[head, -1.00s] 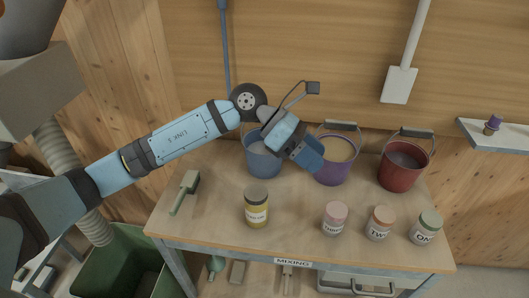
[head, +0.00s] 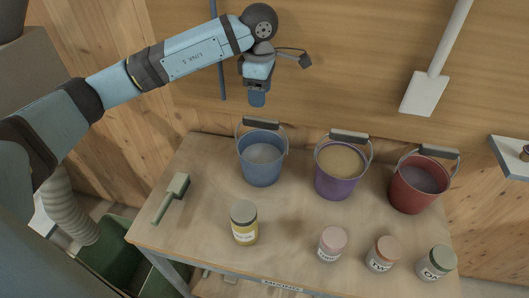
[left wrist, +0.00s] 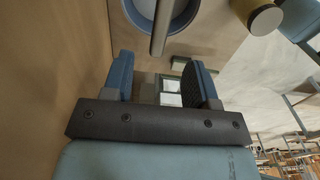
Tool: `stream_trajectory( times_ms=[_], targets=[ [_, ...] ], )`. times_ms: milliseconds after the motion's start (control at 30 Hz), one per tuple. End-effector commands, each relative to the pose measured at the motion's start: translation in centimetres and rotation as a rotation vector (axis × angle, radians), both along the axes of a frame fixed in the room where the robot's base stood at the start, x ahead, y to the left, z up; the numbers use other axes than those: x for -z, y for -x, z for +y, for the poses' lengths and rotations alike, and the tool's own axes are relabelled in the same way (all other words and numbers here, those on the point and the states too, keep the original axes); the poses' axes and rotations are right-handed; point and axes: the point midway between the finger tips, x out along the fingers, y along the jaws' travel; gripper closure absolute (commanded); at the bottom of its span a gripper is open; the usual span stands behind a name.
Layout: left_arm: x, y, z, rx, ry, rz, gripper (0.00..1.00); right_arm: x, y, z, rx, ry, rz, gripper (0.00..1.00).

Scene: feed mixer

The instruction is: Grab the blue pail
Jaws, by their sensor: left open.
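The blue pail (head: 262,175) stands upright on the back left of the table with pale grey contents. Its bail is raised, with a dark handle grip (head: 262,123) at the top. My left gripper (head: 257,100) is above the pail, pointing down, close over the handle grip. In the left wrist view, the open, empty fingers (left wrist: 160,82) are apart, and the handle grip (left wrist: 161,28) and pail rim (left wrist: 131,14) show at the top, beyond them. I cannot tell the exact gap to the handle. My right gripper is not in view.
A purple pail (head: 336,184) and a red pail (head: 412,194) stand to the right on the table (head: 205,215). A yellow jar (head: 244,224) and several lidded jars stand in front. The wooden wall is close behind.

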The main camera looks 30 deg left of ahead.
Motion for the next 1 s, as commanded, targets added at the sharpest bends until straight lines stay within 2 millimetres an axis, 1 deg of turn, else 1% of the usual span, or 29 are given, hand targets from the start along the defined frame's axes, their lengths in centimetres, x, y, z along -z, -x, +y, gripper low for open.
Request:
stream_trajectory(
  times_ms=[33,100,233,300,467,567,700,833,1000],
  targets=[
    [1.0,0.1,0.0,-0.001,-0.001,0.005,0.47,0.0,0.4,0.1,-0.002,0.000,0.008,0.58],
    [2.4,0.1,0.0,-0.001,0.001,0.004,0.47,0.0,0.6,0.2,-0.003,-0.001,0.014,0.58],
    [4.5,0.0,0.0,0.000,0.001,0.003,0.47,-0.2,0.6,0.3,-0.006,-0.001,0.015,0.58],
    [5.2,0.0,0.0,0.000,0.001,0.002,0.47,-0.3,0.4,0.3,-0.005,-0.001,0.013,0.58],
    [5.9,0.0,0.0,0.000,0.001,0.001,0.47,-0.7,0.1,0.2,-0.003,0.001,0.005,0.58],
    [6.7,0.0,-0.1,0.000,0.001,0.004,0.47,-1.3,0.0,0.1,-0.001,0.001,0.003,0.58],
    [8.8,-0.1,-0.3,0.000,0.001,0.005,0.47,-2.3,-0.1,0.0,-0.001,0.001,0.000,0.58],
    [10.5,-0.1,-0.2,-0.001,0.002,0.003,0.47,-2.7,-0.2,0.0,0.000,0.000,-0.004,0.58],
    [10.9,-0.2,-0.2,0.000,0.002,-0.001,0.47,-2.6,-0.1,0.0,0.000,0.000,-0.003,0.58]
  ],
)
